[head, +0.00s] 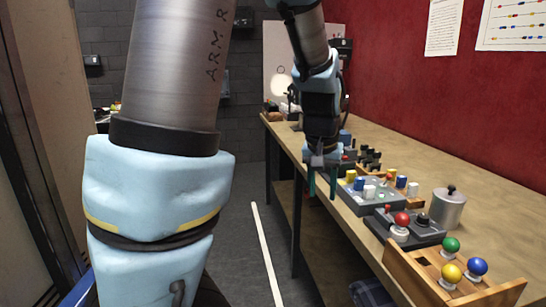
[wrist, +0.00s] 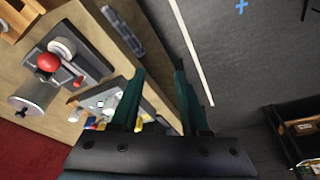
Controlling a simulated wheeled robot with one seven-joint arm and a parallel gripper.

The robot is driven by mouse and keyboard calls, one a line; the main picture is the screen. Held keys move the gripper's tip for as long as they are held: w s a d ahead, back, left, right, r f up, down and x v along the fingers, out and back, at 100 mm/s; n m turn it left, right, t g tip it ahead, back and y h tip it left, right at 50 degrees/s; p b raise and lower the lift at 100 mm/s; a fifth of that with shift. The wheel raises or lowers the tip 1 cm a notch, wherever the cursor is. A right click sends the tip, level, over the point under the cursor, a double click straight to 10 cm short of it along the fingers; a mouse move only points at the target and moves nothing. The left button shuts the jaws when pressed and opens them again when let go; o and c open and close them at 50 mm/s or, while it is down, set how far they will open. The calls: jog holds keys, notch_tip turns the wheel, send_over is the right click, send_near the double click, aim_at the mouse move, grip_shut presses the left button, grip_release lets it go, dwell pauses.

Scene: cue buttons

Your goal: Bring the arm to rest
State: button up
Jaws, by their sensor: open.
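My gripper (head: 322,182) hangs from my arm in the head view, fingers pointing down, beside the front edge of the wooden table (head: 480,165). Its two dark green fingers are apart with nothing between them. In the wrist view my gripper (wrist: 158,90) is open too, with grey floor and the table edge beyond the fingertips. My arm's large pale blue and metal links fill the left of the head view.
On the table are a grey button box with a red ball (head: 402,219), a metal pot (head: 447,208), a wooden tray (head: 430,283) with coloured balls, and a grey panel (head: 358,203) with coloured blocks. The floor left of the table (head: 236,240) is clear, with a white line.

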jog(key=s+a+f+n, duration=0.1)
jog(key=s+a+f, duration=0.1)
jog(key=a, duration=0.7)
jog(key=s+a+f+n+g+y, duration=0.1)
jog(key=s+a+f+n, duration=0.1)
jog(key=s+a, duration=0.3)
jog(key=a, duration=0.4)
jog(key=shift+s+a+f, duration=0.2)
jog(key=shift+a+f, duration=0.2)
jog(key=shift+o, duration=0.3)
dwell(1.8)
